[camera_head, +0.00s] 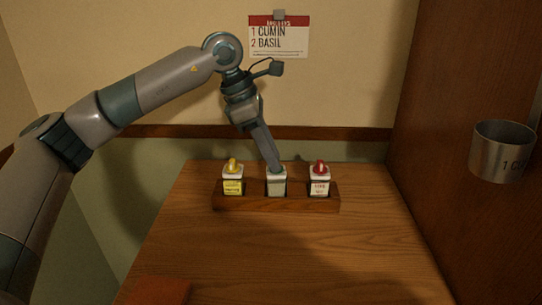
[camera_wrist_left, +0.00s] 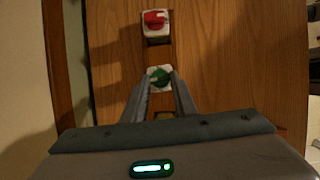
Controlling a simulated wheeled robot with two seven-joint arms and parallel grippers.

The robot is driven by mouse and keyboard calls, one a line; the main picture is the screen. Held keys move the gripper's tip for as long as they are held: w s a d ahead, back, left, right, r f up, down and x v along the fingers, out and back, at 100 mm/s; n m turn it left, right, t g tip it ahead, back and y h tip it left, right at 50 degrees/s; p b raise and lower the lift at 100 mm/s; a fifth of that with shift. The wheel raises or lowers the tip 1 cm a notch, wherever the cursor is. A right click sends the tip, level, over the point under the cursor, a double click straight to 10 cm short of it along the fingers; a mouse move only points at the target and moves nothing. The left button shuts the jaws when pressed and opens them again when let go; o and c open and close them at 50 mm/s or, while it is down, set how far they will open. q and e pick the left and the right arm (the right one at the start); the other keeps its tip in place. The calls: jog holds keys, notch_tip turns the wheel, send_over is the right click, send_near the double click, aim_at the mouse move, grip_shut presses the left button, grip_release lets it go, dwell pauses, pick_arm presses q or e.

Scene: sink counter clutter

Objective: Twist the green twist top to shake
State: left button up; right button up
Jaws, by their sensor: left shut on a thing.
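Three spice jars stand in a row in a wooden rack (camera_head: 299,205) on the table. The middle jar (camera_head: 277,188) has the green twist top (camera_wrist_left: 159,77), which shows best in the left wrist view and is mostly hidden by my gripper in the head view. My left gripper (camera_head: 274,165) comes down from above with its fingers on either side of the green top, shut on it. The jar stands upright in its slot. My right gripper does not show.
The jar with a yellow top (camera_head: 232,166) stands left of the middle jar, the jar with a red top (camera_head: 320,169) right. A metal cup (camera_head: 502,151) is at the right by a wooden panel. A card (camera_head: 279,38) reads cumin and basil.

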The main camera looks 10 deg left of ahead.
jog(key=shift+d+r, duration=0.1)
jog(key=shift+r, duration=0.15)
pick_arm(q)
jog(key=o, duration=1.1)
jog(key=shift+v, duration=0.85)
jog(key=b+v, duration=0.1)
jog(key=v, duration=1.4)
jog(key=shift+s+a+r, duration=0.1)
jog(key=shift+a+r, duration=0.1)
jog(key=shift+r, duration=0.1)
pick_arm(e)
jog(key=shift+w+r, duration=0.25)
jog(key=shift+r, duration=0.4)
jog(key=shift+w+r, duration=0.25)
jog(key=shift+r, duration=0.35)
